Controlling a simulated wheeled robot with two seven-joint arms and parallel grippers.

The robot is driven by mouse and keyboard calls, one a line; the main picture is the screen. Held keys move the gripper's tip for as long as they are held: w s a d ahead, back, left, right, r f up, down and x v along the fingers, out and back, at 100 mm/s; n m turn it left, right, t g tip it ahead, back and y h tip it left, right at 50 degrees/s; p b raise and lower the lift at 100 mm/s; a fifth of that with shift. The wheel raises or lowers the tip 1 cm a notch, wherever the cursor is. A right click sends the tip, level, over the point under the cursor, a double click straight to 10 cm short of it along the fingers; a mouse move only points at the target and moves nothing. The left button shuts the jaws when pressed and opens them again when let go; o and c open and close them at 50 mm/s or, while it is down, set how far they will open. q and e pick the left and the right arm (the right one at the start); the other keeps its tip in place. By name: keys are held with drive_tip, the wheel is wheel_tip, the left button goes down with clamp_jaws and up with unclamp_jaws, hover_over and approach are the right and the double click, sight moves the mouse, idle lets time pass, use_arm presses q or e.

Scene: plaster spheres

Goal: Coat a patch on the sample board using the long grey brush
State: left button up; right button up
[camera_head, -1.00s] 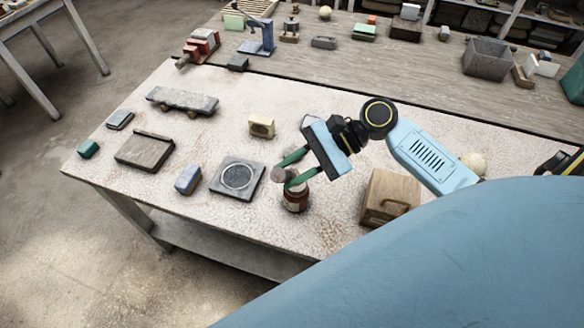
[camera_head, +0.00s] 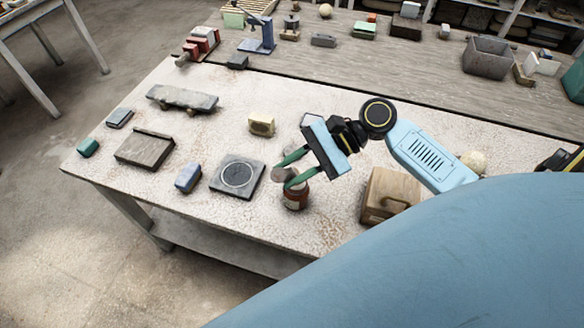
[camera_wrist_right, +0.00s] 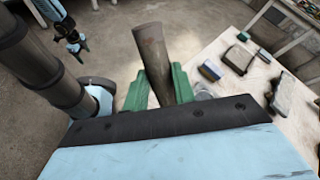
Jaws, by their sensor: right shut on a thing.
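My right gripper (camera_head: 290,171) has green fingers shut on a grey-brown cylinder (camera_head: 281,175), seemingly the grey brush's handle. In the right wrist view this handle (camera_wrist_right: 155,60) stands between the green fingers, slightly tilted. Its bristle end is hidden. A brown jar (camera_head: 296,199) stands just below the fingers; I cannot tell whether the brush touches it. A dark square plate with a light ring (camera_head: 238,177) lies left of the jar; I cannot tell whether it is the sample board. My left gripper (camera_wrist_right: 76,44) seems to show small in the wrist view, its jaws unclear.
A wooden box (camera_head: 388,195) stands right of the jar. A blue block (camera_head: 188,178), a brown tray (camera_head: 145,148), a cream block (camera_head: 261,124) and a grey slab (camera_head: 182,98) lie on the pale table. Bare tabletop lies between them.

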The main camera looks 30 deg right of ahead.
drive_tip(key=shift+f+p, duration=0.15)
drive_tip(key=shift+p, duration=0.3)
idle(1.6)
wheel_tip(320, 180, up, 3)
drive_tip(key=p, duration=0.3)
drive_tip(key=shift+p, duration=0.3)
wheel_tip(320, 180, up, 2)
drive_tip(key=shift+r+p, duration=0.1)
drive_tip(key=shift+p, duration=0.65)
drive_tip(key=shift+r, duration=1)
